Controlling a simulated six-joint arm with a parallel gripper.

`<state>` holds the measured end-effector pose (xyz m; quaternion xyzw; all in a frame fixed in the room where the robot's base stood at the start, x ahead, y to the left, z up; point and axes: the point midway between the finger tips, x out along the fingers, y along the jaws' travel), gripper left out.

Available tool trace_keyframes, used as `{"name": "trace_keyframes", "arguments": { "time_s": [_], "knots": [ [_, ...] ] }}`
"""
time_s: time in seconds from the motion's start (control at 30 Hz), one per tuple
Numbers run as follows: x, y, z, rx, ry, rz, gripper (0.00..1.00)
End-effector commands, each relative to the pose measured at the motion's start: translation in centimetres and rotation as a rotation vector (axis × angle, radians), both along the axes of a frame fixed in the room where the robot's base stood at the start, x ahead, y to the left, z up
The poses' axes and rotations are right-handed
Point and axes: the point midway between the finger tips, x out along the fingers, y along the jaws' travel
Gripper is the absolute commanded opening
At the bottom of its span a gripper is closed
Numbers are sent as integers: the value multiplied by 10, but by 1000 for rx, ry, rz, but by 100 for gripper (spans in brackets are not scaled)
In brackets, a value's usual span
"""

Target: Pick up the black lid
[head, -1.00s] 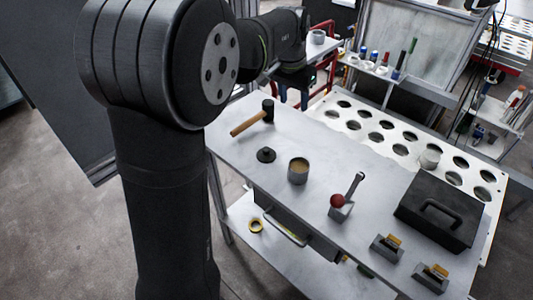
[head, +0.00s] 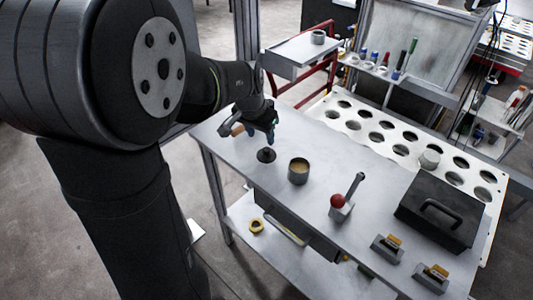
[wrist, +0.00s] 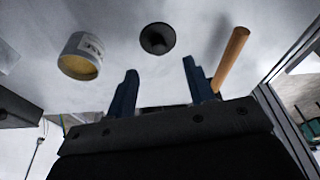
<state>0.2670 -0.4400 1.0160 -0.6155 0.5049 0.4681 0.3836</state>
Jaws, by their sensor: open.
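The black lid (head: 266,155) lies flat on the grey table, a small round disc with a knob on top. In the wrist view the lid (wrist: 157,39) lies beyond the fingertips, roughly between their lines. My gripper (head: 261,138) is above the table near the lid, on its far side in the head view, and apart from it. Its two blue fingers (wrist: 158,66) are spread with nothing between them. An open grey can (head: 298,171) with tan contents stands to the right of the lid; it also shows in the wrist view (wrist: 82,55).
The hammer's wooden handle (head: 238,130) lies close to my gripper; its head is hidden. A red-knobbed lever (head: 338,203), a black case (head: 440,212) and two small grey blocks stand further right. A white perforated rack (head: 390,139) borders the table's far side.

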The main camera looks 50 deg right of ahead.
Motion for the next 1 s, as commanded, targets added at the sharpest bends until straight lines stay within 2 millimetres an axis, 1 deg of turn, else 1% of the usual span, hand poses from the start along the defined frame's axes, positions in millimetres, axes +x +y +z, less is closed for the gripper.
{"name": "trace_keyframes", "arguments": {
  "time_s": [0.03,0.1,0.33,0.5,0.63,0.77,0.97,1.0],
  "knots": [
    [0,-2,-9,4,3,-1,49],
    [1,-4,-17,2,1,0,49],
    [1,-9,-30,1,1,-1,49],
    [0,-20,-52,4,2,-2,49],
    [2,-24,-67,3,0,-1,49],
    [2,-26,-72,1,-1,-1,49],
    [2,-26,-72,0,-1,-1,49],
    [2,-26,-72,0,-1,-1,41]
  ]
}}
